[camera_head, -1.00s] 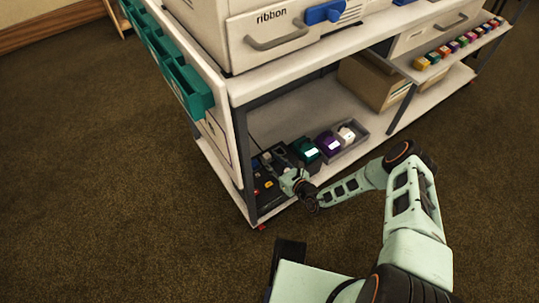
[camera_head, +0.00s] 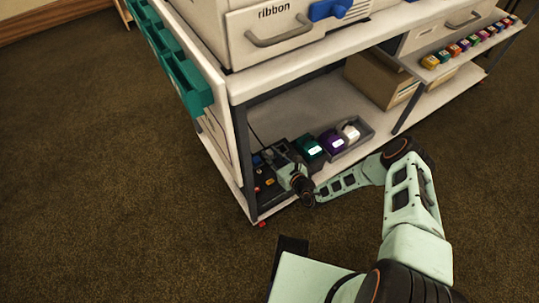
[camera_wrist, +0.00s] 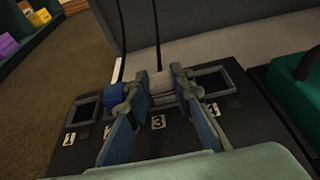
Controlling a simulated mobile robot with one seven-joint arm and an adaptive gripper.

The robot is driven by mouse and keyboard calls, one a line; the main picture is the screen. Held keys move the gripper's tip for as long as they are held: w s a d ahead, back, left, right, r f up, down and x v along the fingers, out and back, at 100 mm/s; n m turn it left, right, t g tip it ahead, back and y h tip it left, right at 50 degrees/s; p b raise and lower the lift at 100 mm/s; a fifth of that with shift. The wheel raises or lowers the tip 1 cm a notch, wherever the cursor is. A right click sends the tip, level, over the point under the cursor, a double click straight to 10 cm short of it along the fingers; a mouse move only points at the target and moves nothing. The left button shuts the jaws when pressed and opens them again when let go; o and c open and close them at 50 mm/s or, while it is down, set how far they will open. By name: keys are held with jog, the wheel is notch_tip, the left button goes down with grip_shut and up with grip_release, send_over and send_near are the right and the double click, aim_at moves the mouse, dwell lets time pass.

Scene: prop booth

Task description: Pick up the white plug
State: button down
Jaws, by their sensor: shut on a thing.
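My gripper (camera_wrist: 163,84) is shut on the white plug (camera_wrist: 160,82) in the wrist view, with one finger on each side of it. A dark cord rises from the plug. The plug is above the black socket panel (camera_wrist: 158,148); I cannot tell whether it is still touching its socket. A blue plug (camera_wrist: 115,95) with its own cord is just left of my left finger. In the head view my gripper (camera_head: 279,154) is over the panel on the cart's lower shelf, and the white plug is too small to make out.
Empty square sockets (camera_wrist: 213,80) flank the plugs. A teal box (camera_head: 308,147) and a grey tray (camera_head: 368,132) with purple and white items stand to the right. The cart's post (camera_head: 246,160) and upper shelf (camera_head: 300,72) enclose this space.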

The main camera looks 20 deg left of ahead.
notch_tip(320, 180, up, 10)
jog(key=p, duration=0.4)
jog(key=shift+p, duration=0.4)
